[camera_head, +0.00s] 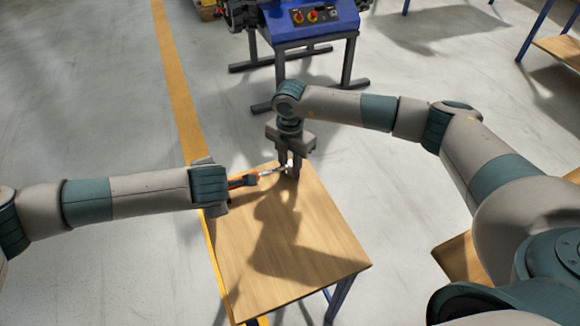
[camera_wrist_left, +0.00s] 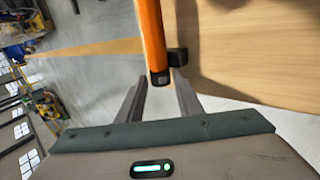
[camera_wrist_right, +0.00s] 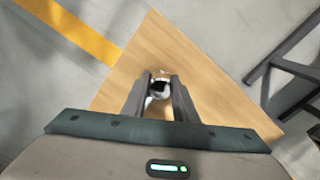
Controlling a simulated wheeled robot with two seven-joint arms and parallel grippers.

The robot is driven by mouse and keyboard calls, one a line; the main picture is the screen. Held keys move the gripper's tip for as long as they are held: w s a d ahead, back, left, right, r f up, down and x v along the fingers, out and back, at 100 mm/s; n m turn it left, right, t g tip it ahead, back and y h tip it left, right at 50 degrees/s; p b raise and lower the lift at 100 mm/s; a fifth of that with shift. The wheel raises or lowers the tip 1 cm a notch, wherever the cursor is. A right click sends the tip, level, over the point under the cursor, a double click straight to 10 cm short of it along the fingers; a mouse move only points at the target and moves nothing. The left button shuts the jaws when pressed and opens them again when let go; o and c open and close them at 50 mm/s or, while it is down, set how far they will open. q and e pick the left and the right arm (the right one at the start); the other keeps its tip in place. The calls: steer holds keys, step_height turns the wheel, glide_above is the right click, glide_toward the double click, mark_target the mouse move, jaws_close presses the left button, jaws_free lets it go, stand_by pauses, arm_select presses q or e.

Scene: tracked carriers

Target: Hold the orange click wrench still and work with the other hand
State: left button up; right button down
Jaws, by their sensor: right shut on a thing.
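The orange click wrench (camera_head: 250,180) extends between my two grippers over the wooden table (camera_head: 310,240). My right gripper (camera_head: 289,174) points down and is shut on the wrench's metal head end, which shows between its fingers in the right wrist view (camera_wrist_right: 159,88). My left gripper (camera_wrist_left: 160,80) is open, with its fingers apart on either side of the end of the orange handle (camera_wrist_left: 152,35). A small black block-like part sits beside the handle end. In the head view my left wrist hides the left fingers and part of the handle.
A blue machine (camera_head: 310,22) with red knobs stands behind the table. A yellow floor line (camera_head: 178,90) runs past the table's left side. Another wooden-topped table (camera_head: 560,50) is at the upper right. The front of the near table is bare.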

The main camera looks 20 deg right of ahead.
arm_select(q)
steer(key=shift+v, duration=2.5)
steer(key=w+g, duration=0.1)
steer(key=w+a+g+y, duration=0.1)
steer(key=w, duration=0.1)
steer(key=w+a+f+g+y, duration=0.1)
steer(key=shift+w, duration=0.2)
steer(key=shift+w+a+r+g, duration=0.15)
steer(key=shift+w+g, duration=0.4)
steer(key=shift+g, duration=0.55)
steer(key=shift+w+d+r+g+h, duration=0.2)
steer(key=shift+d+r+g+h, duration=0.2)
steer(key=shift+r+g, duration=0.35)
steer(key=shift+w+d+r+g+h, duration=0.3)
steer(key=shift+r+g, duration=0.2)
steer(key=shift+g, duration=0.35)
steer(key=shift+w+d+r+g+h, duration=0.15)
steer(key=shift+d+r+g+h, duration=0.25)
steer(key=shift+r+g, duration=0.35)
